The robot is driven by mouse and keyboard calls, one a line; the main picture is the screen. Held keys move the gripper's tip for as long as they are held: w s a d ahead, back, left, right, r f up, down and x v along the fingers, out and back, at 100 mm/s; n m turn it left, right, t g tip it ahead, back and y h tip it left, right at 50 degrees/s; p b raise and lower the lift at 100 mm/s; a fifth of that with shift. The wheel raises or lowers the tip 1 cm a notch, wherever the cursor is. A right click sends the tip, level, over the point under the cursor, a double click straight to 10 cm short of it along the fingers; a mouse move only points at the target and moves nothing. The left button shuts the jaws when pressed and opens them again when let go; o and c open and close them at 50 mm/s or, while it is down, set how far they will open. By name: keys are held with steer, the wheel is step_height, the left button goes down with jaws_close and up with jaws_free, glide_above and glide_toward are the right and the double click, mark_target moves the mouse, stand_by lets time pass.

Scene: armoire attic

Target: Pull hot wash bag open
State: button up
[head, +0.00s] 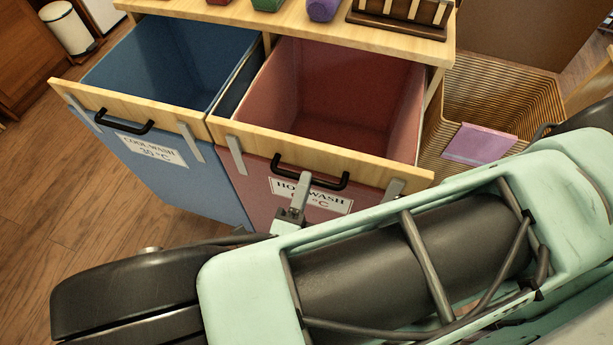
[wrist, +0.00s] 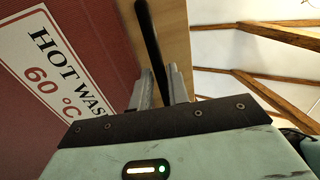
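The hot wash bag (head: 340,95) is a red bin with a pale wooden front rail, and it stands out from under the wooden top with its inside showing. Its black bar handle (head: 325,182) is on the front, above a white HOT WASH label (head: 335,201). My gripper (head: 300,183) is at the left part of this handle. In the wrist view the handle (wrist: 147,30) runs down between the two fingers of my gripper (wrist: 162,76), which look closed around it. The label (wrist: 45,60) shows at the left there.
The blue cool wash bin (head: 175,60) also stands out, left of the red one. A striped basket (head: 490,95) with a purple folded cloth (head: 480,145) is at the right. Small items line the wooden top (head: 225,15). Wood floor (head: 60,170) is free at the left.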

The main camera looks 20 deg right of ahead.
steer(key=b+v, duration=0.1)
steer(key=v, duration=0.9)
steer(key=shift+w, duration=0.1)
steer(key=w+d+r+n+g+y+p, duration=0.1)
steer(key=d+r+n+g+y+p, duration=0.2)
steer(key=r+n, duration=0.8)
steer(key=w+d+r+n+g+y+p, duration=0.1)
steer(key=d+r+n+g+y+p, duration=0.3)
steer(key=r+n+g, duration=0.4)
steer(key=w+d+r+n+g+y+p, duration=0.1)
steer(key=d+r+n+g+y+p, duration=0.2)
steer(key=r+n, duration=1)
steer(key=shift+w+d+r+n+g+y+p, duration=0.2)
steer(key=shift+d+r+n+g+y+p, duration=0.3)
steer(key=shift+g+y, duration=0.7)
